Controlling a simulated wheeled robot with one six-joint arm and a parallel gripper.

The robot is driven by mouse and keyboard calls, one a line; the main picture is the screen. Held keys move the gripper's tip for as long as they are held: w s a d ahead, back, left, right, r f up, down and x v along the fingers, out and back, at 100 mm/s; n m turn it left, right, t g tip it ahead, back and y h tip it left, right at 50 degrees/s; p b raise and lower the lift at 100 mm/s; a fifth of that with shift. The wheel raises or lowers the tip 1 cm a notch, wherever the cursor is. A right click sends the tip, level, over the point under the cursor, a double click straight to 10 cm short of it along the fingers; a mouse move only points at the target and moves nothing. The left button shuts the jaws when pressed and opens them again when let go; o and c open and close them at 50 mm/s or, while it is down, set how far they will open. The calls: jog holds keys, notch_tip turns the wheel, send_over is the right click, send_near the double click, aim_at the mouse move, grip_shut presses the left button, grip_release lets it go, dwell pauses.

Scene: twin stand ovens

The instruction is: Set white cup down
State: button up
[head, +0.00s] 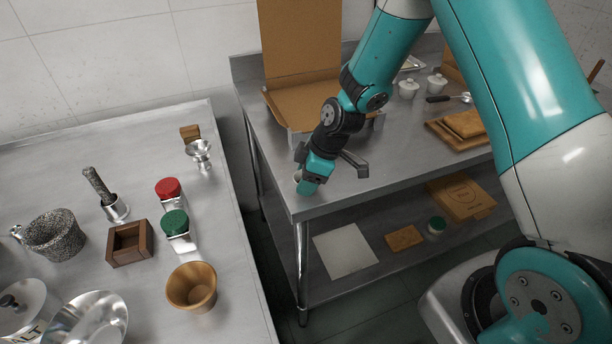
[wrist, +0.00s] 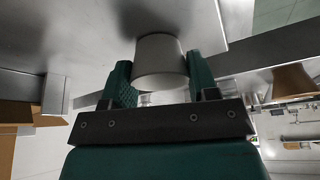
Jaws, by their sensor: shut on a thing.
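My gripper (wrist: 160,85) is shut on the white cup (wrist: 160,58), which shows between the two green fingers in the wrist view. In the head view my gripper (head: 307,182) is low at the front left corner of the right steel table (head: 350,190). There the cup (head: 297,176) is mostly hidden behind the gripper, with only a sliver of it visible. In the wrist view the cup's far end is against or very close to the steel surface (wrist: 85,30); I cannot tell whether it touches.
An open cardboard box (head: 290,100) stands behind my gripper. White lidded pots (head: 408,89) and wooden boards (head: 460,130) are farther right. A gap separates the tables.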

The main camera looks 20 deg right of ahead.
jog(key=shift+f, duration=0.1)
jog(key=o, duration=0.9)
jog(key=v, duration=1.2)
jog(key=s+a+r+m, duration=0.2)
jog(key=s+a+r, duration=0.1)
jog(key=s, duration=0.4)
jog(key=s+a+r+m+g, duration=0.1)
jog(key=s+a+r+m, duration=0.1)
jog(key=s+r, duration=0.3)
jog(key=s+a+r+m+b, duration=0.1)
jog(key=s+a+r+m, duration=0.1)
jog(key=s, duration=0.9)
jog(key=shift+s+a+r+m+g, duration=0.1)
jog(key=shift+a+r+m+g, duration=0.05)
jog(key=shift+a+r, duration=0.35)
jog(key=shift+s+a+r+m+g, duration=0.15)
jog(key=shift+a+r, duration=0.25)
jog(key=shift+r, duration=0.1)
